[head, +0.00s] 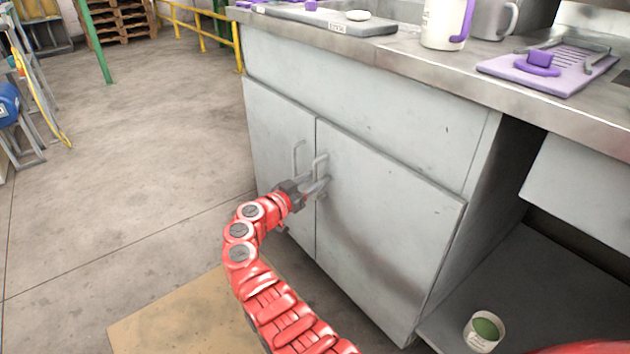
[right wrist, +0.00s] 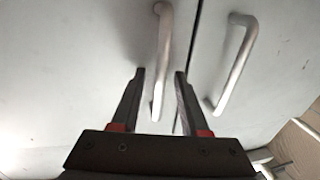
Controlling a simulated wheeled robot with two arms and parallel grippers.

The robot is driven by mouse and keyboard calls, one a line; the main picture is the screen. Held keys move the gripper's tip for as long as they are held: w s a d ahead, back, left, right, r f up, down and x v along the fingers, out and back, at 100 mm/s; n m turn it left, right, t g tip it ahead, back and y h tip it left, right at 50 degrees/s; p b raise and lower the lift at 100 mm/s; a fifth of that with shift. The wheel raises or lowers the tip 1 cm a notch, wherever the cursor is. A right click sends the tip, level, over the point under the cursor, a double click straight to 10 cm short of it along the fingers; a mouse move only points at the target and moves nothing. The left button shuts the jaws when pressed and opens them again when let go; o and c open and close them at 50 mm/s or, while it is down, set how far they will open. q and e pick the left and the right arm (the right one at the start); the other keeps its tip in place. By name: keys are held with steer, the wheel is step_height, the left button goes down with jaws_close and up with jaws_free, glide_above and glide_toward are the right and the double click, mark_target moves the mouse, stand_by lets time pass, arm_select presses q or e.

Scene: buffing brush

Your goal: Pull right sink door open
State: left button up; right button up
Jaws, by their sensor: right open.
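The right sink door (head: 385,235) is a grey cabinet panel under the counter and looks shut, level with the left door (head: 280,130). Its upright bar handle (head: 320,164) is near the seam between the doors. My right gripper (head: 322,186) is open at the lower part of this handle. In the right wrist view, one end of the handle (right wrist: 163,50) lies between the spread fingers of the gripper (right wrist: 160,85); contact cannot be told. The left door's handle (right wrist: 236,62) is outside the fingers, to the right there. My left gripper is not in view.
The steel counter (head: 425,65) above holds a purple-handled white mug (head: 440,24), a grey mug (head: 492,18) and a purple board (head: 535,72). Floor (head: 150,170) left of the cabinet is clear.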

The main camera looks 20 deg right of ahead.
jaws_close()
stand_by(1.4)
